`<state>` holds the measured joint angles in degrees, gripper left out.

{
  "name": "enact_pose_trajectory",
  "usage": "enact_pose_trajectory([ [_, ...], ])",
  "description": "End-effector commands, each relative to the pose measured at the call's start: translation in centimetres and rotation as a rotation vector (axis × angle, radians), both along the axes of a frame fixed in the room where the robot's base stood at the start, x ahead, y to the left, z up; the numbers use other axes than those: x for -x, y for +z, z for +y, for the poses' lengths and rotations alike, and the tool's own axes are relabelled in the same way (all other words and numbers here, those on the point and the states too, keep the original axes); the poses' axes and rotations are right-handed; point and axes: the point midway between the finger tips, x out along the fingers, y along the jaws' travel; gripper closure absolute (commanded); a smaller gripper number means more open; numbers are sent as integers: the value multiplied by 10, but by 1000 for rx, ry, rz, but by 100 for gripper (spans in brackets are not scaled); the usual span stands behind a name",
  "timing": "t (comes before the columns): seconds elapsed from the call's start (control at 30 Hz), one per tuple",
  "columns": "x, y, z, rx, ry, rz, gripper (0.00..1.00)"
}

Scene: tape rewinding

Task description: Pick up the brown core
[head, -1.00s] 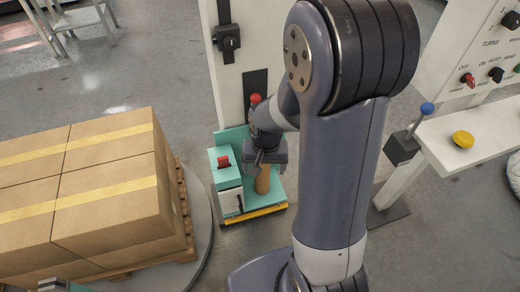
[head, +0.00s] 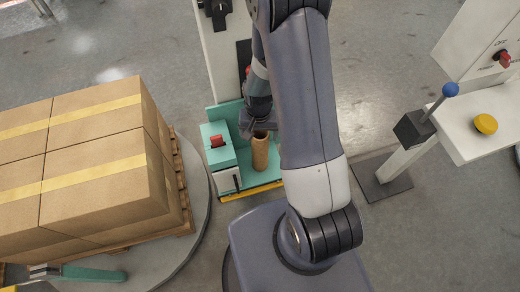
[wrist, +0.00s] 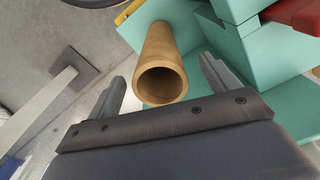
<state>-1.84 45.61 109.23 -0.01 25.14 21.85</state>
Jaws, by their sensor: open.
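The brown core (head: 261,152) is a hollow tube standing upright on the teal carriage (head: 250,183) in the head view. In the wrist view the core (wrist: 160,78) shows its open round end towards the camera, between the two fingers. My gripper (wrist: 165,85) is open, with one finger on each side of the core and a visible gap to each. In the head view my gripper (head: 258,128) is right above and behind the core's top, partly hidden by my arm. Nothing is held.
A teal block with a red switch (head: 217,142) stands just left of the core. Taped boxes on a pallet (head: 90,165) are at the left on a round turntable (head: 198,215). A control stand with a blue-knobbed lever (head: 450,90) and yellow button (head: 486,124) is at the right.

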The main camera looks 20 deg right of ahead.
Motion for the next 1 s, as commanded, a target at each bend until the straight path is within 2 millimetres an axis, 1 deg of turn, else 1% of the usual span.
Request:
enact_pose_trajectory([
  [0.17,-2,-14,-3,0,-1,3,17],
  [0.43,-4,-45,-5,0,1,2,17],
  [0.6,-5,-51,-5,0,0,0,17],
  [0.8,-5,-51,-5,0,0,0,17],
  [1.0,-5,-51,-5,0,0,0,34],
])
